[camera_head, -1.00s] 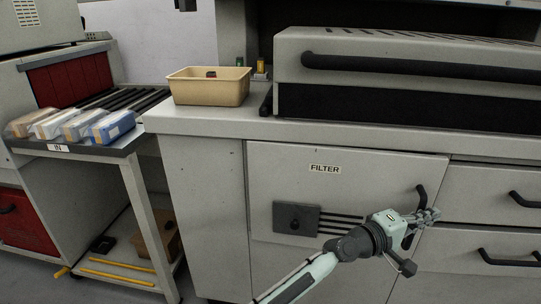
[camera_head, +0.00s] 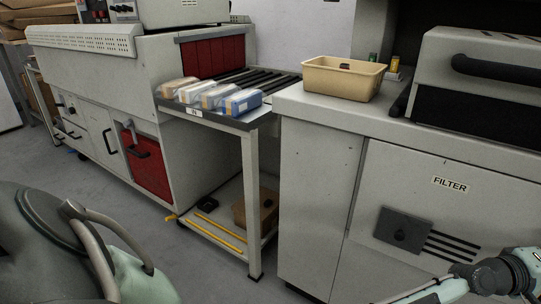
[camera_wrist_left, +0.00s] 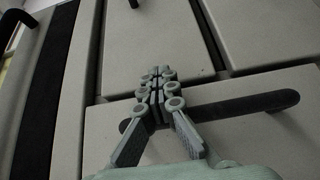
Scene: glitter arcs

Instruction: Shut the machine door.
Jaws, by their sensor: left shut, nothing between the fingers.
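A tan bin (camera_head: 330,85) stands on the counter. Left of the cabinet, a roller table (camera_head: 190,112) carries several wrapped packages (camera_head: 215,97), with a box (camera_head: 262,205) on its lower shelf. Grey floor (camera_head: 215,280) is open in front.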

